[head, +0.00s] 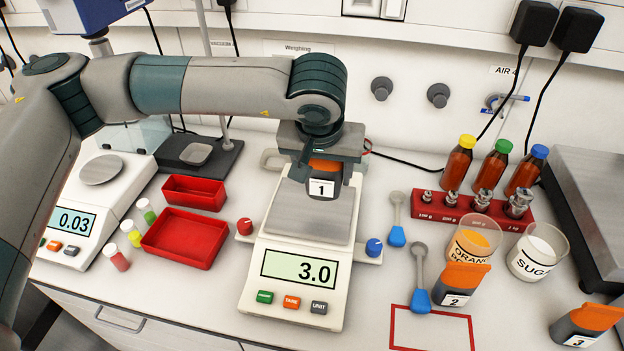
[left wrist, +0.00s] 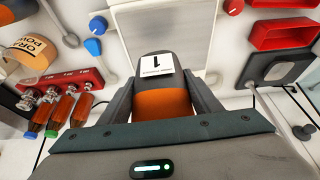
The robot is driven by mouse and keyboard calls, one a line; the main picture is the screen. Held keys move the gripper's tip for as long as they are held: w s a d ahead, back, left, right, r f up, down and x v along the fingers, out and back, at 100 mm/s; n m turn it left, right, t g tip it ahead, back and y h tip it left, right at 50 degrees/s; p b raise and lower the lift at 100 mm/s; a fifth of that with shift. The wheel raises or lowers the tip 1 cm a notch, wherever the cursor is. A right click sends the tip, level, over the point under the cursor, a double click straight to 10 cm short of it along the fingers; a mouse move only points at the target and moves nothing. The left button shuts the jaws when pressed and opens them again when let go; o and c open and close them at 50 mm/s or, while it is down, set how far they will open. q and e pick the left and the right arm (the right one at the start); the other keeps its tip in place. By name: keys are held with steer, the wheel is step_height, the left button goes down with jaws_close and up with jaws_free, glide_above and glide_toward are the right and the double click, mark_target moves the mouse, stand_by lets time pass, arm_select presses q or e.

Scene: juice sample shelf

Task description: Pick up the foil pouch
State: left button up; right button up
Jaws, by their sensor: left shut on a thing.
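A dark grey and orange pouch (head: 323,166) with a white label "1" is between the fingers of my left gripper (head: 322,180), over the pan of the middle scale (head: 310,218). The left gripper is shut on it. The pouch also shows in the left wrist view (left wrist: 163,102), with a finger on each side. I cannot tell whether its lower end touches the pan. The scale display reads 3.0. Similar pouches labelled "2" (head: 459,285) and "3" (head: 585,322) stand at the right. My right gripper is not in view.
Red trays (head: 185,238) and small vials lie left of the scale, with another scale (head: 90,205) beyond. Right are blue-ended scoops (head: 397,236), a red weight rack (head: 455,211), amber bottles (head: 492,168), orange powder and sugar cups (head: 538,252). A red outline (head: 398,347) marks the front counter.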

arm_select(q)
steer(key=s+d+r+b, duration=0.1)
steer(key=s+d+r, duration=0.3)
steer(key=d, duration=0.4)
steer(key=shift+v, duration=0.8)
steer(key=w+a+f, duration=0.1)
steer(key=a+f, duration=0.3)
steer(key=a, duration=0.6)
steer(key=w+a+f+n, duration=0.1)
steer(key=a+f, duration=0.3)
steer(key=a, duration=0.6)
steer(key=w+a+f+n, duration=0.1)
steer(key=a+f, duration=0.2)
steer(key=a, duration=0.7)
steer(key=shift+f+y, duration=0.4)
steer(key=shift+s+a, duration=0.1)
steer(key=shift+s, duration=0.1)
